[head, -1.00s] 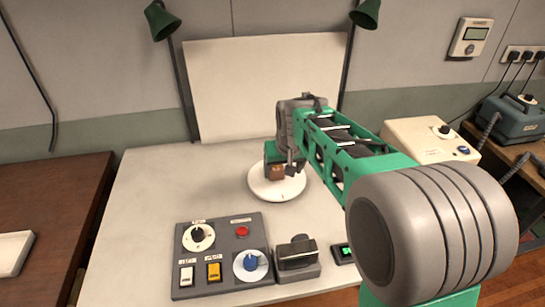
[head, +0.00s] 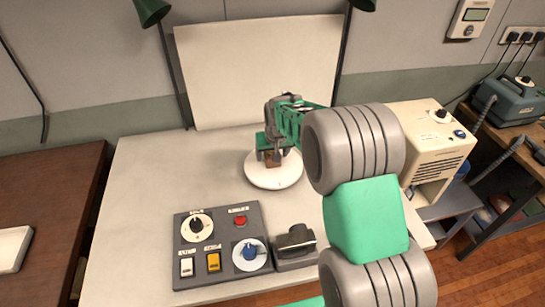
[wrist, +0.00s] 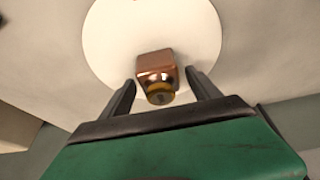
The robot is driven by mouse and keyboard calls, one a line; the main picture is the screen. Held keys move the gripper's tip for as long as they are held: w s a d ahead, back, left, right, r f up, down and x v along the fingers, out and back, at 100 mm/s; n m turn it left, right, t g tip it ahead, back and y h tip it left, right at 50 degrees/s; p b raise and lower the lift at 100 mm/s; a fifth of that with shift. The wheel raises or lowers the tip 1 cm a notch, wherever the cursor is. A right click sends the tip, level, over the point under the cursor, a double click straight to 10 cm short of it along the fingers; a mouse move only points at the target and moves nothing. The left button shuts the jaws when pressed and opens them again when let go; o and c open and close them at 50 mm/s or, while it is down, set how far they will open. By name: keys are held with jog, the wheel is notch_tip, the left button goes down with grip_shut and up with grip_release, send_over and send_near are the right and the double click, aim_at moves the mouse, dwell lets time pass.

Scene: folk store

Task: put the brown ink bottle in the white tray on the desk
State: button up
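The brown ink bottle (head: 273,160) stands on a round white disc (head: 274,178) on the pale table; in the wrist view the bottle (wrist: 156,68) shows its yellowish cap toward the camera. My gripper (head: 271,152) is over the disc at the bottle. In the wrist view, the two dark fingers of my gripper (wrist: 160,78) are apart, one on each side of the bottle, with small gaps visible. A white tray (head: 14,248) lies on the brown desk at the left edge, partly cut off.
A control panel (head: 222,220) with knobs and switches and a dark device (head: 295,247) sit at the table's front. A white backboard (head: 258,70) stands behind, between two green lamps. A cream box (head: 428,140) is at the right. A gap separates the brown desk (head: 45,180) from the table.

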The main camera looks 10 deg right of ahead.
grip_shut()
dwell(0.6)
